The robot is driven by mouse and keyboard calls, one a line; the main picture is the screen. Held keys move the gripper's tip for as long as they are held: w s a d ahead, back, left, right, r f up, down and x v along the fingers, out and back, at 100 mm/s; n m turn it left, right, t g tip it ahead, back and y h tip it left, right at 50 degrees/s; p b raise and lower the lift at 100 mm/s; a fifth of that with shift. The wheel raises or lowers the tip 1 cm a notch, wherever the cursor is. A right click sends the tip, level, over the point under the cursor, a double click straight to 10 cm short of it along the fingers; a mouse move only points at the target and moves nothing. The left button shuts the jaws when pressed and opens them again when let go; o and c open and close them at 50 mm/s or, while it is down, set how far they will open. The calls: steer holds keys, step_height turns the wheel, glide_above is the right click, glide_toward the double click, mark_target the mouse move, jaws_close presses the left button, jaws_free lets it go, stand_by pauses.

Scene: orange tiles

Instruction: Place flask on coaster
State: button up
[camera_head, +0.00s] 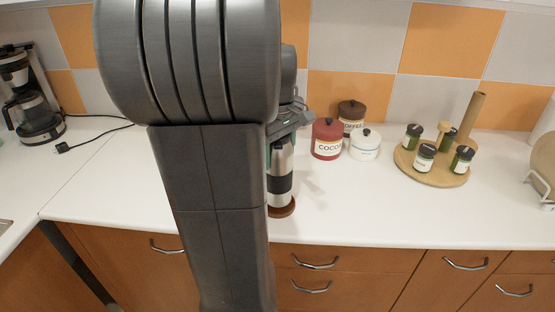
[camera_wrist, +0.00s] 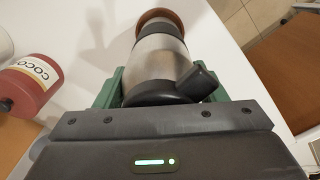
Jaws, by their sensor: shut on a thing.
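The flask (camera_head: 281,177) is steel with a dark band and stands upright near the counter's front edge. In the wrist view the flask (camera_wrist: 161,60) shows its dark lid and spout close to me. The coaster (camera_head: 283,209) is a round brown disc under the flask's base; its rim also shows past the flask's far end in the wrist view (camera_wrist: 158,14). I cannot tell whether the base touches the coaster. My gripper (camera_wrist: 158,88) has green fingers on both sides of the flask's upper part and is shut on it. My arm hides the flask's left side in the head view.
Red cocoa (camera_head: 327,139), brown coffee (camera_head: 351,115) and white (camera_head: 365,145) canisters stand behind and right. A round wooden rack (camera_head: 432,168) holds several jars. A coffee maker (camera_head: 33,105) stands at far left. The counter front right of the flask is clear.

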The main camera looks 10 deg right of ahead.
steer(key=shift+f, duration=0.85)
steer(key=shift+f, duration=0.15)
steer(key=o, duration=1.6)
step_height(320, 180, up, 12)
steer(key=shift+r+p, duration=0.15)
steer(key=shift+p, duration=0.25)
